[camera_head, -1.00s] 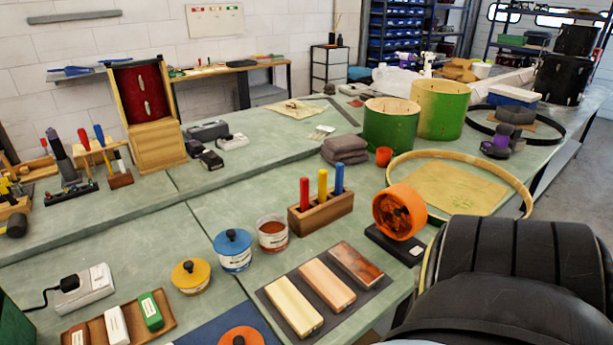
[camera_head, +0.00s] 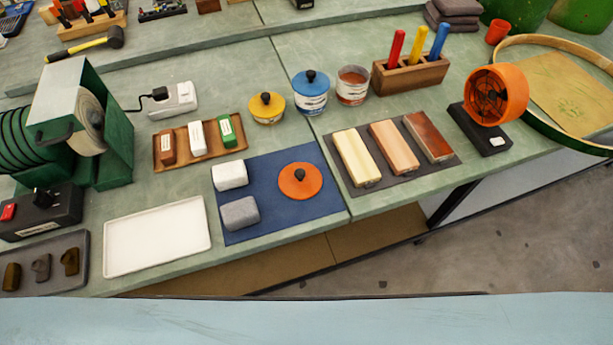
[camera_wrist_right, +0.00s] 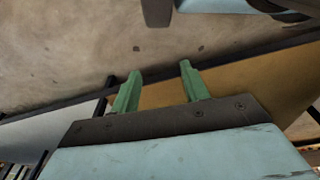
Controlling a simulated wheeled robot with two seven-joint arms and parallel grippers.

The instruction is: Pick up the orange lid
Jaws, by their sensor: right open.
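The orange lid (camera_head: 300,181) is a flat round disc with a black knob. It lies on the blue mat (camera_head: 262,215) near the bench's front edge, to the right of a white block and a grey block. My right gripper (camera_wrist_right: 160,80) shows in the right wrist view with its two green fingers apart and nothing between them. That view shows the floor and the bench's underside, and the lid is not in it. My left gripper is in neither current view.
A white tray (camera_head: 157,237) lies left of the mat. Sanding blocks on a dark mat (camera_head: 445,161) lie to its right. A blue-lidded jar (camera_head: 310,91), a yellow-lidded tin (camera_head: 267,108) and an open tin (camera_head: 353,85) stand behind. An orange fan (camera_head: 497,95) stands at right.

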